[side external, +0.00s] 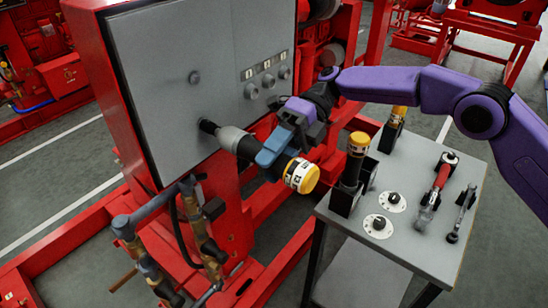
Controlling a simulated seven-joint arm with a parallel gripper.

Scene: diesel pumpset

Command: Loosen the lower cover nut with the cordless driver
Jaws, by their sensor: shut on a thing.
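The lower cover nut is not visible; the socket hides that spot. The upper cover nut (194,77) shows on the cover above the socket.
Several knobs (268,81) sit on the panel to the right. A grey table (408,205) holds a yellow-topped tool in a black holder (345,198), another behind it, two round dials (378,226), a red-handled tool (440,180) and a slim tool. Pipes (150,235) stand below the cover.

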